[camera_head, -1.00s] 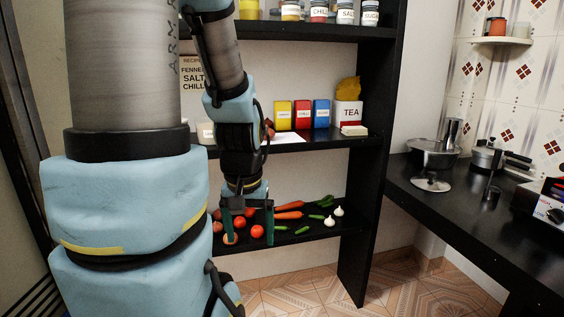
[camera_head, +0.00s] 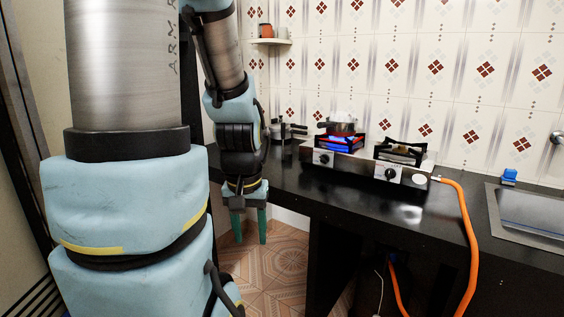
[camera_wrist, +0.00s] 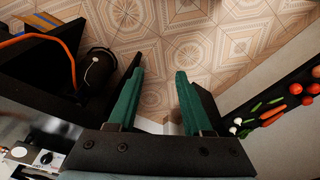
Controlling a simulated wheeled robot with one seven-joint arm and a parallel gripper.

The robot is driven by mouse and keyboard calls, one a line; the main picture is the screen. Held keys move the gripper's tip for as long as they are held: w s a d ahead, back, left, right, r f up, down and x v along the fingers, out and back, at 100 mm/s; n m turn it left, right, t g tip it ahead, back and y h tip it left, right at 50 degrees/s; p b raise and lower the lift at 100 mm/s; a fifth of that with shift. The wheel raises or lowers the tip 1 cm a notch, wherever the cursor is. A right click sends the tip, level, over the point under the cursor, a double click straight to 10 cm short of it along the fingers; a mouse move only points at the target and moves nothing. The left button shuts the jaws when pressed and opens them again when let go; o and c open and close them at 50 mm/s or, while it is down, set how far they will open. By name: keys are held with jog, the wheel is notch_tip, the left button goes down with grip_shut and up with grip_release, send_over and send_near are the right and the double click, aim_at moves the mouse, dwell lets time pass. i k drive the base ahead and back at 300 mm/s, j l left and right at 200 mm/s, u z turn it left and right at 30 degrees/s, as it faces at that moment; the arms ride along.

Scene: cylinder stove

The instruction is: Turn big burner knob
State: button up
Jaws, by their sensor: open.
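A two-burner stove (camera_head: 350,163) stands on the black counter, right of my gripper in the head view. Its left burner (camera_head: 346,140) shows a blue flame with a metal pot (camera_head: 342,124) at it. The right burner (camera_head: 401,153) shows no flame. A black knob (camera_head: 323,160) is on the left of the front panel, another knob (camera_head: 390,174) on the right. I cannot tell which burner is the big one. One knob shows at the lower left of the wrist view (camera_wrist: 46,158). My gripper (camera_head: 249,228) is open and empty, pointing down, apart from the stove; its fingers fill the wrist view's middle (camera_wrist: 159,78).
The black counter (camera_head: 300,185) runs to a sink (camera_head: 535,222) at right. An orange hose (camera_head: 468,225) hangs from the stove's right side over the counter front. The wrist view shows a dark cylinder (camera_wrist: 98,68) and a vegetable shelf (camera_wrist: 282,92). Tiled floor (camera_head: 275,258) is clear.

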aim_at(325, 157)
jog(key=i+z, duration=0.35)
jog(key=i+j+z, duration=0.1)
jog(key=i+z, duration=0.25)
jog(key=i+j+z, duration=0.15)
jog(key=z, duration=0.25)
